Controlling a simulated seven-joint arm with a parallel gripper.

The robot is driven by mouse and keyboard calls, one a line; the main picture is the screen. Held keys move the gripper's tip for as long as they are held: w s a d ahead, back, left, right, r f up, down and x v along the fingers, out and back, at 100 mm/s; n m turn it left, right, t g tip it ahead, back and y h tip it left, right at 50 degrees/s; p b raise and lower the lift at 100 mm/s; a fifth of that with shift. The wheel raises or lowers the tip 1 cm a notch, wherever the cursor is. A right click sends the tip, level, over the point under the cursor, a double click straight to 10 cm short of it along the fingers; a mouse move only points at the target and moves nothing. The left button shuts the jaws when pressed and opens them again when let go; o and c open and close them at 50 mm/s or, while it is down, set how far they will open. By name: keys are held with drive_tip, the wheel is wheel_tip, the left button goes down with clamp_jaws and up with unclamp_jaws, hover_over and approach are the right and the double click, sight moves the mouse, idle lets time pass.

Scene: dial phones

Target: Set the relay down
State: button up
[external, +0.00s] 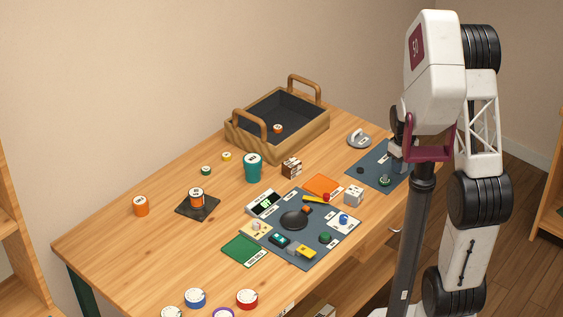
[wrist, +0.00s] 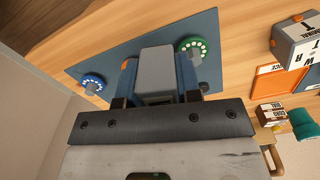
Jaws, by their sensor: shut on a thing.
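The relay looks to be the grey block (wrist: 157,62) between my two blue fingers in the wrist view. My gripper (wrist: 158,85) is shut on its sides. Below it lies a blue-grey mat (wrist: 130,62), with a green dial (wrist: 192,47) to the right and a blue dial (wrist: 93,83) to the left. In the external view my gripper (external: 396,155) is over the same mat (external: 362,179), partly hidden by my arm. The green dial (external: 384,181) shows just below it. I cannot tell whether the block touches the mat.
A grey handled weight (external: 359,138) stands left of the mat. A wooden handled box (external: 240,143) is farther back. A larger dark panel (external: 284,252) with several parts lies in front, with a white lettered cube (external: 353,194) near it. The table's left part has free room.

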drive_tip(key=w+a+r+n, duration=0.15)
drive_tip(key=w+a, duration=0.35)
drive_tip(key=a, duration=0.5)
wheel_tip(320, 180, up, 3)
hover_over(334, 172)
drive_tip(key=shift+w+r+n, duration=0.1)
drive_tip(key=shift+n, duration=0.35)
drive_tip(key=shift+f, duration=3.15)
drive_tip(key=shift+f, duration=1.9)
drive_tip(key=shift+f, duration=0.1)
drive_tip(key=o, duration=1)
drive_tip(key=shift+c, duration=0.2)
